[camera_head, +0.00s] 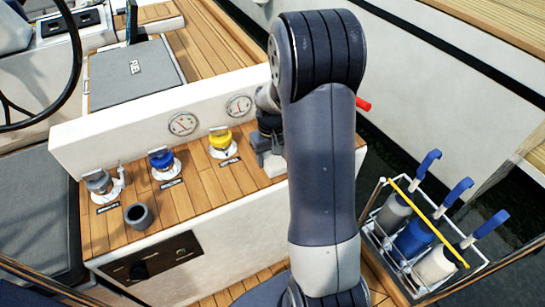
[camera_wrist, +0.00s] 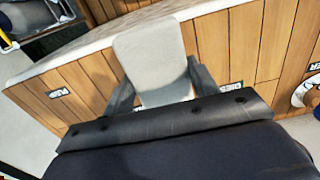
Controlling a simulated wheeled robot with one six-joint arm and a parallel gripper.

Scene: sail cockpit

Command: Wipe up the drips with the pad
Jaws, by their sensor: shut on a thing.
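My gripper (camera_head: 266,150) is at the right end of the wooden-topped console (camera_head: 195,185), low over the planks and partly hidden by my arm. In the wrist view my gripper (camera_wrist: 160,90) has its two dark fingers closed on the sides of a pale grey pad (camera_wrist: 150,50). The pad lies over the planks and reaches toward the console's pale edge. I cannot tell whether it touches the wood. I cannot make out any drips in either view; the pad and my arm hide part of the planks.
Grey (camera_head: 98,183), blue (camera_head: 162,160) and yellow (camera_head: 220,140) fittings stand along the planks. A dark grey cup (camera_head: 138,216) stands near the front edge. Two gauges face out from the white upright behind. A wire rack (camera_head: 400,272) of bottles with blue tops stands at right, crossed by a yellow bar.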

